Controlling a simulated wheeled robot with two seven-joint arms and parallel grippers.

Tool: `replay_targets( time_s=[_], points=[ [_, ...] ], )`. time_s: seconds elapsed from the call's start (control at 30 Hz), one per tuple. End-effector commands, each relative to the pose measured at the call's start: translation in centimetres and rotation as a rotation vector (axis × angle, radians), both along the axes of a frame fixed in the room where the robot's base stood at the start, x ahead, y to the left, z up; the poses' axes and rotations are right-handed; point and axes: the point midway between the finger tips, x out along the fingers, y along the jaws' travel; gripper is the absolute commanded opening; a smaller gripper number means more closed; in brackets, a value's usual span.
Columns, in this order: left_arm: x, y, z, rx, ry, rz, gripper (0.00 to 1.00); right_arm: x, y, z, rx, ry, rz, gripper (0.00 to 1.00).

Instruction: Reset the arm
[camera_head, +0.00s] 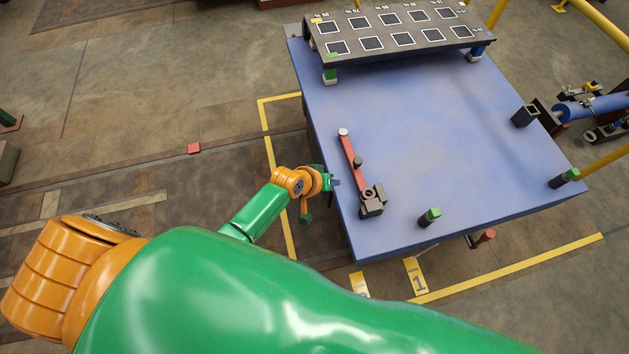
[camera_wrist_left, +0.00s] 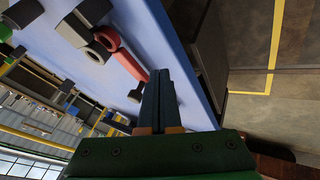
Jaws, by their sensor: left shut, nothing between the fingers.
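My left arm, green with orange joints, comes in from the left in the head view. My left gripper (camera_head: 334,182) is at the left edge of the blue table (camera_head: 440,130). It is shut and empty, and its closed dark fingers (camera_wrist_left: 159,100) show in the left wrist view. A red bar (camera_head: 351,155) with a dark block (camera_head: 372,202) at its near end lies on the table just right of the gripper, apart from it. The red bar also shows in the left wrist view (camera_wrist_left: 122,55), beyond the fingers. My right gripper is not in view.
A dark rack (camera_head: 390,42) with square slots stands at the table's far side. Green-topped posts (camera_head: 430,217) stand near the front edge. A black block (camera_head: 524,116) sits at the right edge. The table's middle is clear. Yellow lines (camera_head: 282,205) mark the floor.

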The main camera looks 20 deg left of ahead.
Motion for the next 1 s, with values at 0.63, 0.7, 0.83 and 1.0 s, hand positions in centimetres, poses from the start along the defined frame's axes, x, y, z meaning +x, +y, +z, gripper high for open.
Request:
replay_targets(
  time_s=[0.63,0.7,0.83,1.0],
  points=[
    [-5.2,1.7,6.8,0.006,0.005,-0.001,0.0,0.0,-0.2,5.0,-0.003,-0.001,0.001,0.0],
    [-6.4,2.6,5.2,0.05,0.037,-0.005,0.0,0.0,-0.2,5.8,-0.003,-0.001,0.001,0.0],
    [-13.9,6.4,-1.1,0.239,0.168,-0.083,0.0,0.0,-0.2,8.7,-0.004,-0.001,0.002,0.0],
    [-26.4,9.8,-5.6,0.42,0.317,-0.292,0.0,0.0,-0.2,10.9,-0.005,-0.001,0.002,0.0]
  ],
)
